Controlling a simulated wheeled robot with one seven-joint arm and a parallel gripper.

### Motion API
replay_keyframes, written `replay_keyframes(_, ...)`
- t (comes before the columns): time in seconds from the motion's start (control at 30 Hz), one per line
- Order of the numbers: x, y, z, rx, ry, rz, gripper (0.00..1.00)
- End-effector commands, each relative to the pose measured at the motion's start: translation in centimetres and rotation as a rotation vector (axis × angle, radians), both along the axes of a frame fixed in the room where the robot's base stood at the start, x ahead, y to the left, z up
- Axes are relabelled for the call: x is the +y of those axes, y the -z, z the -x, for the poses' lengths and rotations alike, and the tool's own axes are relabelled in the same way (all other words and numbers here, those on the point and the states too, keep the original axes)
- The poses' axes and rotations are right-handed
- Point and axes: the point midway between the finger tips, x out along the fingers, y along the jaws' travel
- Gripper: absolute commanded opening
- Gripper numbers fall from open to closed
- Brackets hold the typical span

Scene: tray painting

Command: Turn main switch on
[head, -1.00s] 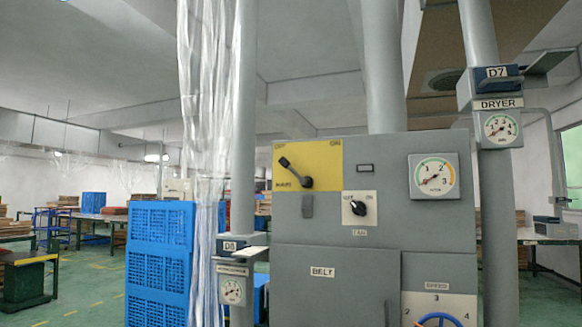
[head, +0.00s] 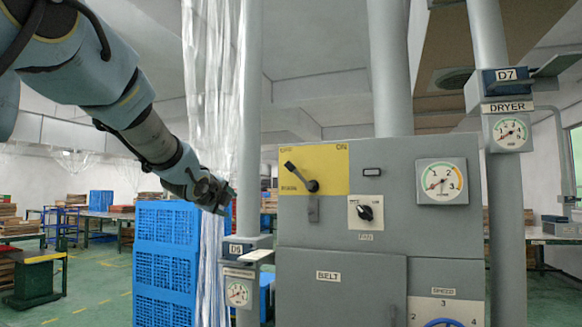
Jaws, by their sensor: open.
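The main switch (head: 301,177) is a black lever on a yellow plate (head: 328,158) at the upper left of the grey cabinet. Its handle points up and left, toward the OFF side; ON is printed at the plate's upper right. My gripper (head: 226,197) is at the left of the cabinet, in front of the plastic curtain, at about the lever's height and clear of it in the picture. It is small and dark in this view, holding nothing that I can see. My arm reaches in from the upper left.
A grey pipe (head: 248,120) stands between my gripper and the switch. Blue crates (head: 165,260) are stacked below my gripper.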

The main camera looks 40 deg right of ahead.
Motion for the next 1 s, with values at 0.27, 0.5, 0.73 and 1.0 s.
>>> replay_keyframes(0.27,-9.7,-9.8,7.4,-0.471,0.271,-0.075,0.57)
replay_keyframes(0.5,-11.8,-10.7,7.1,-0.510,0.286,-0.083,0.57)
replay_keyframes(0.73,-15.2,-10.8,5.0,-0.505,0.284,-0.084,0.57)
replay_keyframes(1.0,-18.5,-10.7,3.1,-0.504,0.284,-0.082,0.57)
